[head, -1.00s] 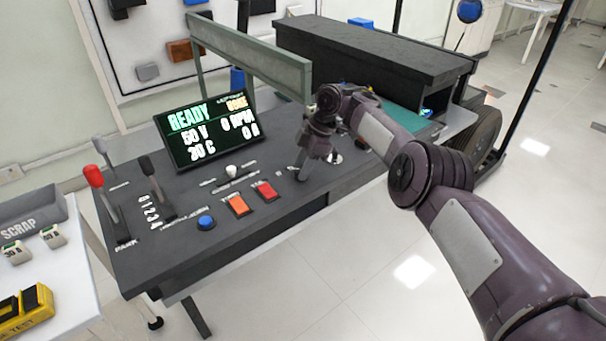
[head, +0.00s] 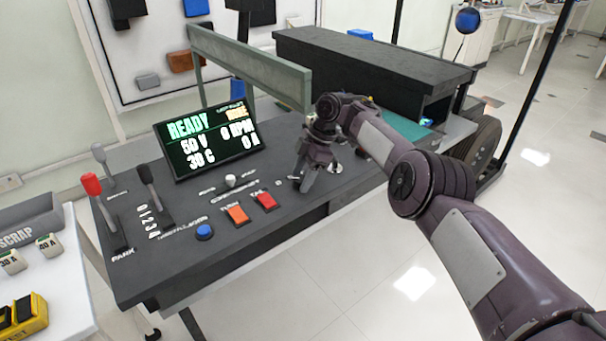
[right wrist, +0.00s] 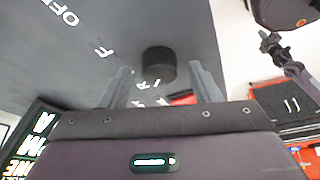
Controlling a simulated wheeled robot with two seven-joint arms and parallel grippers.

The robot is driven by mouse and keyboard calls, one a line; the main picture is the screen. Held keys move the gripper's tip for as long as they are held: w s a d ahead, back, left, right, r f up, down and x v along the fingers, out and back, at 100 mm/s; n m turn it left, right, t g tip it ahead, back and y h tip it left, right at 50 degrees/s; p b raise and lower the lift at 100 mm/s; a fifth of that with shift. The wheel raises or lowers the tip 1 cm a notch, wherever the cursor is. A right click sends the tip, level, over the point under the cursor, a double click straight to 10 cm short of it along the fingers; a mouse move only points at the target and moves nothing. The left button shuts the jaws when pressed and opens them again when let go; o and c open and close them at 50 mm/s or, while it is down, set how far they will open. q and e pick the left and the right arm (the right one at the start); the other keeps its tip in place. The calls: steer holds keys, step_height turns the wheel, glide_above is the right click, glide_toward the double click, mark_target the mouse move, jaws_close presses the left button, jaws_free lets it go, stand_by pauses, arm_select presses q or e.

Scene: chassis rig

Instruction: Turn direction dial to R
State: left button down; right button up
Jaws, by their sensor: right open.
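The direction dial is a dark round knob (right wrist: 158,63) in the right wrist view, on the grey console top. White letters, among them F and what looks like R, are printed around it. My right gripper (right wrist: 162,84) is open, its two fingers to the left and right of the knob; whether they touch it I cannot tell. In the head view my right gripper (head: 304,184) points down at the right part of the console (head: 290,222), and the dial is not clearly visible there.
A screen (head: 210,142) reading READY stands at the console's back. An orange button (head: 238,214), a red button (head: 264,200), a blue button (head: 204,231) and a small white-topped lever (head: 230,181) lie left of my gripper.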

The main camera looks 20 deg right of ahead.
arm_select(q)
steer(key=shift+s+f, duration=0.1)
steer(key=shift+s, duration=0.35)
arm_select(e)
steer(key=v, duration=0.7)
steer(key=shift+d+r, duration=0.2)
steer(key=shift+r, duration=0.15)
